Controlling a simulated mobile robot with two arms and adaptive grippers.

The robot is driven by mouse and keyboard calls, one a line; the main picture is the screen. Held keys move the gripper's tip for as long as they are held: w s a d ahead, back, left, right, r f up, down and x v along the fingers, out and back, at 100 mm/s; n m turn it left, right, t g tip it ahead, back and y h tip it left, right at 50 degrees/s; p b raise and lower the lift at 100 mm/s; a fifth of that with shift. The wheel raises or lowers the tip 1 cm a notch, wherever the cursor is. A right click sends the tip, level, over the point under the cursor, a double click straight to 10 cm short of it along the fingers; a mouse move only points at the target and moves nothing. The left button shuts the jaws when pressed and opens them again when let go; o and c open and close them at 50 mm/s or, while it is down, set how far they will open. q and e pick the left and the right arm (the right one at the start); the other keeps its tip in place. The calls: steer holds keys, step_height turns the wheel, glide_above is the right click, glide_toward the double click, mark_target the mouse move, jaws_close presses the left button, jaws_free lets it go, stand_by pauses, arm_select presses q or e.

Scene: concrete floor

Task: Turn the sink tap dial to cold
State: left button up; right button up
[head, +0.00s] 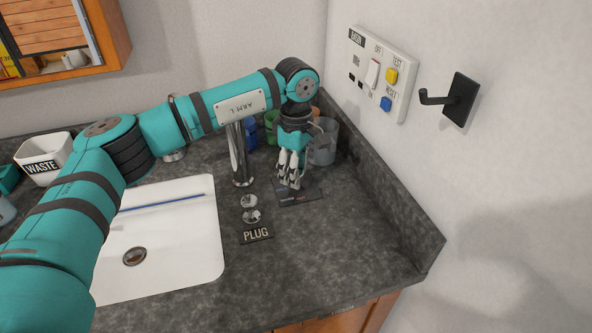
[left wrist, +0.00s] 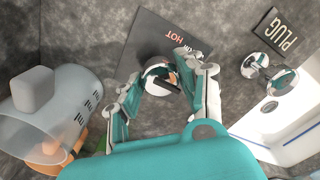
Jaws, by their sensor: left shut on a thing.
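The tap dial (left wrist: 158,70) is a round, shiny knob on a dark plate (left wrist: 150,35) in the left wrist view. The plate carries a red HOT label and a pale label partly covered by a finger; I see no cold label there. My left gripper (head: 289,182) points down over the dial plate (head: 303,198) in the head view, beside the chrome tap (head: 238,155). Its fingers (left wrist: 160,80) stand on both sides of the dial and are shut on it. In the head view the fingers hide the dial. My right gripper is not in view.
A clear cup (left wrist: 50,115) stands close beside the gripper, against the back corner. The chrome plug knob (head: 251,216) with its PLUG label (head: 257,235) is in front. The white sink (head: 180,255) lies left. A wall switch panel (head: 380,75) and black hook (head: 460,98) are at right.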

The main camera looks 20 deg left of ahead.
arm_select(q)
steer(key=o, duration=1.2)
steer(key=shift+c, duration=0.2)
step_height(320, 180, up, 12)
